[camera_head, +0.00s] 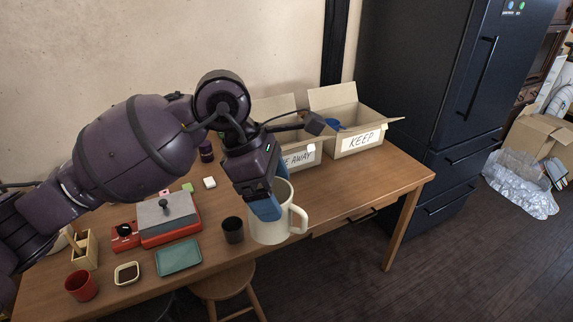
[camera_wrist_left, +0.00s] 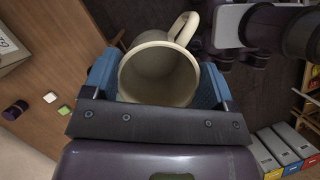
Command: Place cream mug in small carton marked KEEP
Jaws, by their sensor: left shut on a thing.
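The cream mug (camera_head: 268,228) is held by my left gripper (camera_head: 272,198) near the front edge of the table. The mug is upright in the head view, with its handle to the right. In the left wrist view the mug (camera_wrist_left: 158,75) sits between the two blue finger pads of my left gripper (camera_wrist_left: 160,88), its open mouth toward the camera. The small carton marked KEEP (camera_head: 358,141) stands open at the back right of the table, with a blue thing (camera_head: 332,125) inside. My right gripper is not in view.
A second open carton, its label ending in AWAY (camera_head: 299,158), stands left of KEEP, partly behind my left arm. A dark cup (camera_head: 232,230), teal tray (camera_head: 179,258), red-and-grey device (camera_head: 168,222) and red cup (camera_head: 81,286) are on the table (camera_head: 375,182). A stool (camera_head: 224,284) stands in front.

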